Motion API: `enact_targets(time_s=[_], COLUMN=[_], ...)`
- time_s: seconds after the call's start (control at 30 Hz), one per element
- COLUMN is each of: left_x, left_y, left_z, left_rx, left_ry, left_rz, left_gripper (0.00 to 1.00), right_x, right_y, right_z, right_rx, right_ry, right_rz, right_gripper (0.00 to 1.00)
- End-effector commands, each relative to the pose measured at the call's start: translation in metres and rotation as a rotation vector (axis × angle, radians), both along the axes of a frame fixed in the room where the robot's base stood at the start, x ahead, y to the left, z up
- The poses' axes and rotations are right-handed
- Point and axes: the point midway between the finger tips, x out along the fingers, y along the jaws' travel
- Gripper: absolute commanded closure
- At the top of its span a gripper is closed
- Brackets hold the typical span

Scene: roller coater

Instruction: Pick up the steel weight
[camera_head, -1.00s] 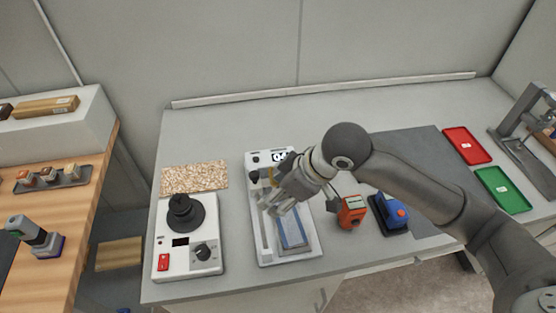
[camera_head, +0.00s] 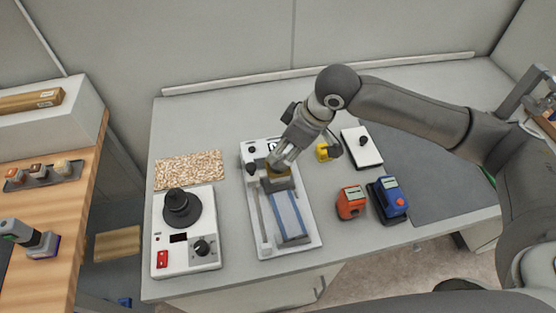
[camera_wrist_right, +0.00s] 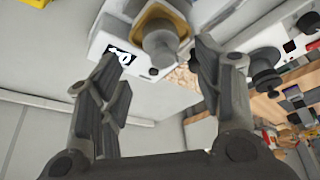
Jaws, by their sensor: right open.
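A grey, rounded metal piece that looks like the steel weight (camera_wrist_right: 160,42) shows in the right wrist view, in front of a brass-coloured part. In the head view, a grey block with a brass-coloured part (camera_head: 279,181) sits on the white roller coater (camera_head: 266,246), above its blue strip; my gripper partly hides it. My right gripper (camera_head: 284,158) is over the coater's back end, just above this block. In the right wrist view its two fingers (camera_wrist_right: 157,62) are apart on either side of the grey piece. I cannot tell whether they touch it. My left gripper is not in view.
A white device with a black round top (camera_head: 182,208) stands left of the coater, with a speckled mat (camera_head: 188,170) behind it. An orange device (camera_head: 351,202), a blue device (camera_head: 391,199), a yellow item (camera_head: 325,152) and a white pad with a black knob (camera_head: 361,147) are to the right.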

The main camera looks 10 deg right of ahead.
Motion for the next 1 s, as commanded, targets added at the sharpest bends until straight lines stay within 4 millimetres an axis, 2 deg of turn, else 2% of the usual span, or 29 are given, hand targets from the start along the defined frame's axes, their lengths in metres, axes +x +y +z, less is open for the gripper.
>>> enact_targets(time_s=[0.2,0.33,0.63,1.0], left_x=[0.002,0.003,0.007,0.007], left_y=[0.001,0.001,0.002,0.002], left_z=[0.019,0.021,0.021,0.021], left_rx=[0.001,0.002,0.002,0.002], left_ry=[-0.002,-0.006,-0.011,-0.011], left_rz=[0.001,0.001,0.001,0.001], left_gripper=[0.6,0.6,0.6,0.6], right_x=[0.007,0.01,0.011,0.011], right_y=[0.013,0.017,0.018,0.018], right_z=[-0.025,-0.041,-0.046,-0.045], right_rx=[-0.001,0.0,0.0,0.0], right_ry=[0.003,0.003,0.0,0.0], right_rz=[0.001,0.001,0.001,0.001], right_gripper=[0.4,0.4,0.41,0.89])
